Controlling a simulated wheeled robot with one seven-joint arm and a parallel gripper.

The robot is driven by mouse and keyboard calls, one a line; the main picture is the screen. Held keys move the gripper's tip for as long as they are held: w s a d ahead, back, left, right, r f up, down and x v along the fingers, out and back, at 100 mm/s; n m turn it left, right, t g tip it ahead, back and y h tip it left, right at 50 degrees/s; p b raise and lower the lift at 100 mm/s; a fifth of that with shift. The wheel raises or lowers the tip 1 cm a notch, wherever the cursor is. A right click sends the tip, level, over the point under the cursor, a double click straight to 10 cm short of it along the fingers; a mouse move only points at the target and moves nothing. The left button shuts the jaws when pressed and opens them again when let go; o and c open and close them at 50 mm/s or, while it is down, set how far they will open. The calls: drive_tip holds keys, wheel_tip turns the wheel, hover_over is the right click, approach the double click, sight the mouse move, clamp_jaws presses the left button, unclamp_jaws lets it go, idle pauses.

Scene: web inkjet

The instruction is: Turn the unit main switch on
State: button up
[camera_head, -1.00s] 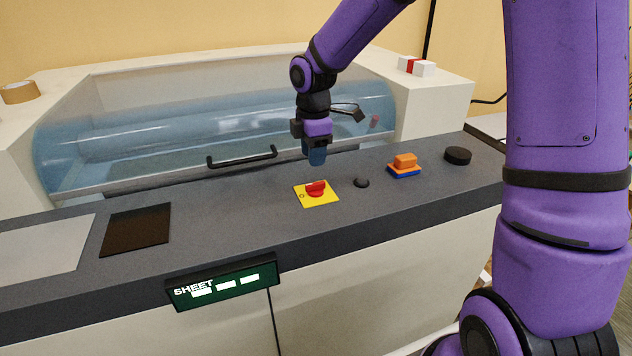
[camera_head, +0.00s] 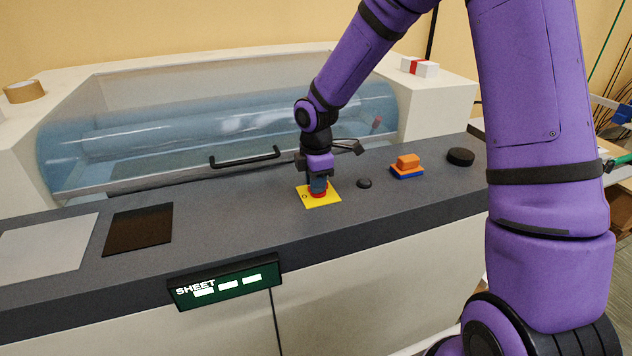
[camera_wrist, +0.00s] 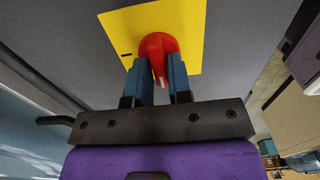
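The main switch is a red rotary knob on a yellow square plate (camera_head: 332,200) on the dark grey console top. In the wrist view the red knob (camera_wrist: 158,48) has a raised handle with a pale mark at its near end. A small dark mark shows on the plate's left side. My gripper (camera_head: 319,190) is down over the knob, pointing at the console. In the wrist view its two blue fingers (camera_wrist: 159,62) stand apart, one on each side of the handle. Firm contact cannot be made out. In the head view the fingers hide most of the knob.
A black button (camera_head: 364,183) and an orange and blue switch (camera_head: 407,168) sit to the right, with a black round knob (camera_head: 460,157) beyond. A black handle bar (camera_head: 246,161) on the clear blue cover is behind left. A green SHEET display (camera_head: 225,283) hangs on the front edge.

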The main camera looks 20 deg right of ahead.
clamp_jaws()
drive_tip(key=shift+m, duration=0.3)
drive_tip(key=m, duration=0.3)
drive_tip(key=shift+w+m, duration=0.1)
drive_tip(key=shift+m, duration=0.2)
drive_tip(key=m, duration=0.4)
drive_tip(key=shift+w+m, duration=0.1)
drive_tip(key=shift+m, duration=0.2)
drive_tip(key=m, duration=0.4)
drive_tip(key=shift+d+m, duration=0.15)
drive_tip(key=shift+m, duration=0.15)
drive_tip(key=shift+d+m, duration=0.1)
drive_tip(key=shift+m, duration=2.1)
